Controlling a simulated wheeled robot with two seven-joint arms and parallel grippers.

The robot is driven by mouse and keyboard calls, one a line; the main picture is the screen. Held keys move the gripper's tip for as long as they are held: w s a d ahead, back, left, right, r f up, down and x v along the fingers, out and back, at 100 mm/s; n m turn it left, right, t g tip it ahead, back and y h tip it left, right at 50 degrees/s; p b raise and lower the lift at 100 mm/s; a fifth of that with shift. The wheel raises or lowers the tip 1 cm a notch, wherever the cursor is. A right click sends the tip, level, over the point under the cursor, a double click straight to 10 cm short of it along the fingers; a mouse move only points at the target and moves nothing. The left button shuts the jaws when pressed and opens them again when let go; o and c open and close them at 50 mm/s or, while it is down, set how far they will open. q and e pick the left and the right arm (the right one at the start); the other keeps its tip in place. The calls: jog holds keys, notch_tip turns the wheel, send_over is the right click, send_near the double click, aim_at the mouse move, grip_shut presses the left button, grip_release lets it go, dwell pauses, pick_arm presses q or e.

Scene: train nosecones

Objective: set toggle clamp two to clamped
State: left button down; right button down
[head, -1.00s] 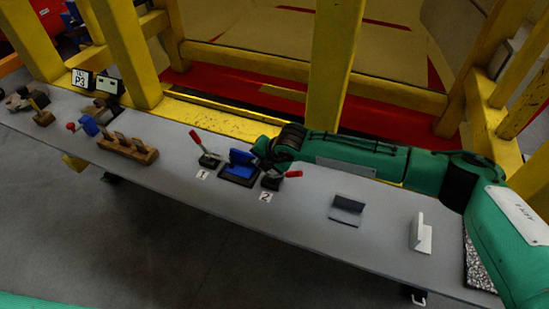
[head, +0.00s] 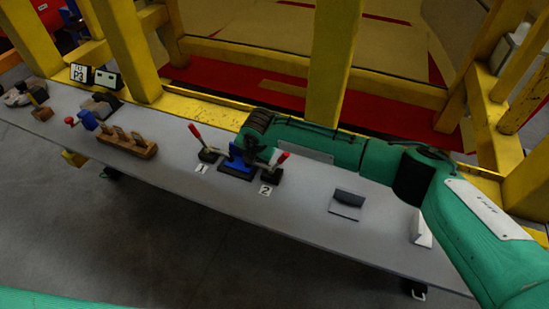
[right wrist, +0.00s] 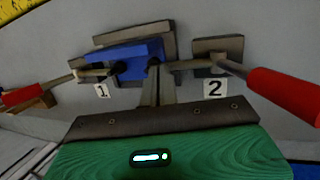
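Toggle clamp two (head: 270,177) stands right of the blue part (head: 236,157), behind the label 2. Its red handle (head: 282,158) tilts up and to the right. In the right wrist view the red handle (right wrist: 285,95) slants from the clamp base (right wrist: 218,52), and the clamp's arm reaches left with its dark tip over the blue part (right wrist: 135,58). Contact of the tip is unclear. My right gripper (right wrist: 158,72) is above the blue part, left of the handle, its fingers together with nothing seen between them. My left gripper is out of view.
Toggle clamp one (head: 207,155), with a red handle, stands left of the blue part. A wooden block (head: 127,144) is farther left. A dark bracket (head: 346,203) and a white bracket (head: 421,230) are on the right. Yellow posts (head: 332,65) rise behind the table.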

jog(key=shift+s+f, duration=0.15)
jog(key=shift+f, duration=0.05)
dwell(0.3)
